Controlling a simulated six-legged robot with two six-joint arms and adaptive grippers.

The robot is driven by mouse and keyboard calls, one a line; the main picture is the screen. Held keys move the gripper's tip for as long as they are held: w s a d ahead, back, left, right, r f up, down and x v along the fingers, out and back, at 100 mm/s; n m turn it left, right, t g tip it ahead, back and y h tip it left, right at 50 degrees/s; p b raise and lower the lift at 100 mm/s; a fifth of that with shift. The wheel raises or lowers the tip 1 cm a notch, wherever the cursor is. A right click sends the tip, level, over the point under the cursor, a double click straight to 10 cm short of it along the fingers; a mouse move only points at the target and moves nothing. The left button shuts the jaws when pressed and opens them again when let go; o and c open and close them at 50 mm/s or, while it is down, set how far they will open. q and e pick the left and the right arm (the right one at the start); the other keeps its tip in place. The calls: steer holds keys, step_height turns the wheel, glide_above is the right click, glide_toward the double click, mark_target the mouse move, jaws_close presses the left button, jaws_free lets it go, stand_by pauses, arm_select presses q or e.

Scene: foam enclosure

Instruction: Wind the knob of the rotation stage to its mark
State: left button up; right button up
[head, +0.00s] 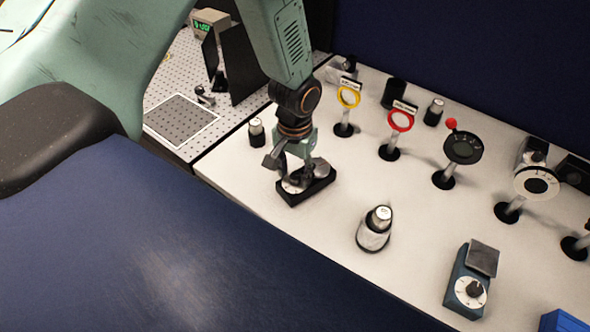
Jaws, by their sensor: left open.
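A small black-based unit with a pale round dial (293,186), which looks like the rotation stage, sits on the white bench near its front left edge. My left gripper (291,172) points down over it from above, with its open fingers around or just above the dial. The fingers hide most of the knob, and I cannot tell whether they touch it. The mark is too small to make out. My right gripper is not in view.
A silver-topped cylinder (375,229) and a blue-grey box with a knob (468,283) stand to the right. Behind are post-mounted optics, including a yellow ring (348,97) and a red ring (400,121). A small capped cylinder (256,132) stands left of the gripper.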

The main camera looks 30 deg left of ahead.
mark_target(294, 176)
arm_select(q)
step_height(294, 176, up, 12)
stand_by(0.5)
steer(key=shift+s+f, duration=0.1)
